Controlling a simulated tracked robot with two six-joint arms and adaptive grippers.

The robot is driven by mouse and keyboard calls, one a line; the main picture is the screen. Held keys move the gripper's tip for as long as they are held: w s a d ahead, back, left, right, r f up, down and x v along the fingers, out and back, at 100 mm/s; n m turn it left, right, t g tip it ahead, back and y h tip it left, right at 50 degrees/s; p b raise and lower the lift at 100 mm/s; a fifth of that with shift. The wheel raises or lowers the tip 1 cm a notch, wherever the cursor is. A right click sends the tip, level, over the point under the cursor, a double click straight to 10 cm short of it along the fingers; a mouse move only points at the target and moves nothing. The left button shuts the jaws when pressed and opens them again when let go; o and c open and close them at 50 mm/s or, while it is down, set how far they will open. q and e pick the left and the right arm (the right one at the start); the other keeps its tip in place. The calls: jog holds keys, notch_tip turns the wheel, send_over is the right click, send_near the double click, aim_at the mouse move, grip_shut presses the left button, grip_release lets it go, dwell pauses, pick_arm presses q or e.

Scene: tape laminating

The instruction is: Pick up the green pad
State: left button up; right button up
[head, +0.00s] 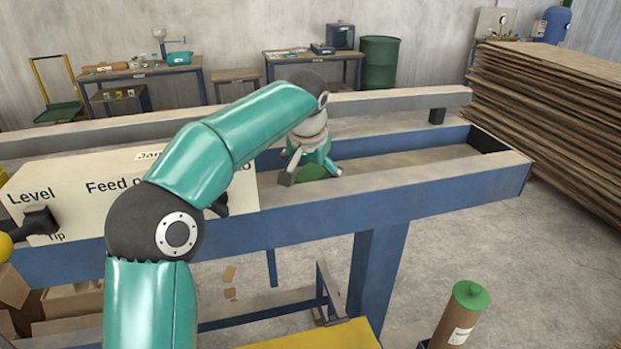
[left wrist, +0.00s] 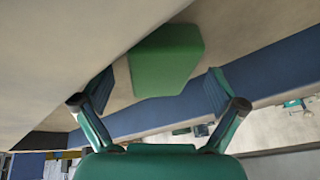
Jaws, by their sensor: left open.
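The green pad (left wrist: 165,62) lies on the beige surface inside the blue-framed channel, and in the left wrist view it sits between and just beyond my two fingers. In the head view only a part of the green pad (head: 311,173) shows, the rest hidden behind my gripper. My left gripper (head: 312,175) is open above the pad, with a finger on each side; it also shows in the left wrist view (left wrist: 160,92). I cannot tell whether a finger touches the pad.
The blue frame (head: 400,200) with its beige top rail runs across the middle. A lettered beige box (head: 100,190) stands at the left. A brown cylinder with a green cap (head: 460,315) stands in front at the right. Stacked brown sheets (head: 550,120) fill the far right.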

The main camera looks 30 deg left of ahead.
pick_arm(q)
jog(key=shift+f, duration=0.1)
jog(key=shift+c, duration=0.2)
jog(key=c, duration=1.2)
jog(key=shift+c, duration=0.2)
